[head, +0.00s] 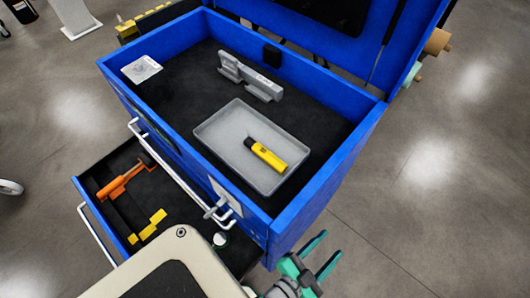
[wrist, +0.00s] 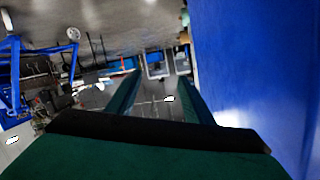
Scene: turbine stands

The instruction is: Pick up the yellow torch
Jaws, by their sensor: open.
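The yellow torch (head: 268,154) with a black end lies in a grey shallow tray (head: 212,122), inside the top of a blue tool cart (head: 293,213). My gripper (head: 320,255) has green fingers and is outside the cart, low beside its front right corner, apart from the torch. The fingers are spread and nothing is between them. In the wrist view my gripper (wrist: 158,88) points out over the workshop, with the blue cart side (wrist: 245,70) close on the right. The torch is not in the wrist view.
A grey tool (head: 250,77) lies behind the tray, and a pale square item (head: 141,68) sits at the back left corner. An open lower drawer (head: 92,205) holds an orange tool (head: 124,182) and yellow pieces. Raised blue cart walls surround the top. The floor at right is clear.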

